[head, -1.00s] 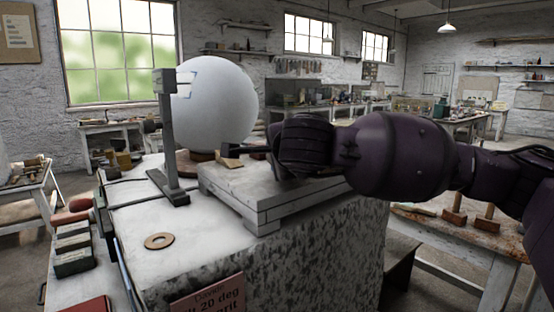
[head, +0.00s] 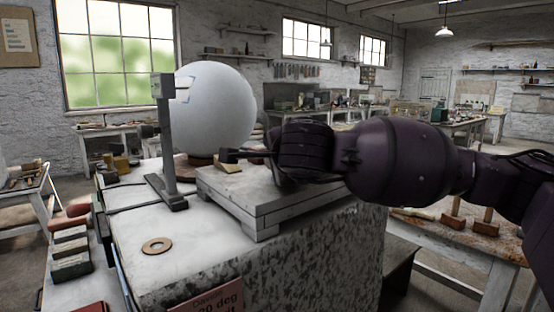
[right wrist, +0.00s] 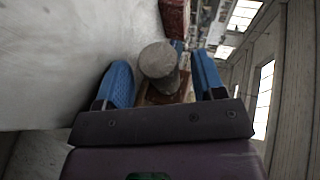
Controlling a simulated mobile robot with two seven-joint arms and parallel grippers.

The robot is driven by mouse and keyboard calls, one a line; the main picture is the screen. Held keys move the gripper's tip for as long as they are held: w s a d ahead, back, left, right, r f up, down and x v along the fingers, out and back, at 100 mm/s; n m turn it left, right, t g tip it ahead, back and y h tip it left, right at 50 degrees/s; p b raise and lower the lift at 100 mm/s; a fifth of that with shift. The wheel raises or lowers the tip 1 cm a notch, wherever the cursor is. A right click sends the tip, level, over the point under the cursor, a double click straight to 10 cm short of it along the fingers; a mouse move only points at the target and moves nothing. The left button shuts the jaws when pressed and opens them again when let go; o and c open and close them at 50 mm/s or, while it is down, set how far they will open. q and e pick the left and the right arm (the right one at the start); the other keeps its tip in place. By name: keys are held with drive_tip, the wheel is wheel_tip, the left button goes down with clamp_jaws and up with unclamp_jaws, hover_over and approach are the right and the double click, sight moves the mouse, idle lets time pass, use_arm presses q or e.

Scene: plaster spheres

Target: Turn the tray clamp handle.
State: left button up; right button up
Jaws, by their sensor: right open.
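My right arm reaches in from the right in the head view, over a low pale slab (head: 228,198) on feet, which may be the tray. My right gripper (head: 236,155) points left above the slab's far side; its fingers are small and dark there. In the right wrist view my right gripper (right wrist: 160,85) is open, its two blue fingers spread. A grey round-ended knob (right wrist: 158,60) shows between and beyond the fingers; it may be the clamp handle, and I cannot tell whether they touch it. No handle is clear in the head view. My left gripper is out of view.
A large white sphere (head: 214,110) stands behind the slab on a dark round base. A grey upright gauge stand (head: 168,150) is left of it. A flat ring (head: 157,245) lies on the stone block's front left.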

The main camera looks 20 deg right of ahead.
drive_tip(key=p+v, duration=0.1)
drive_tip(key=v, duration=0.9)
drive_tip(key=shift+s, duration=0.15)
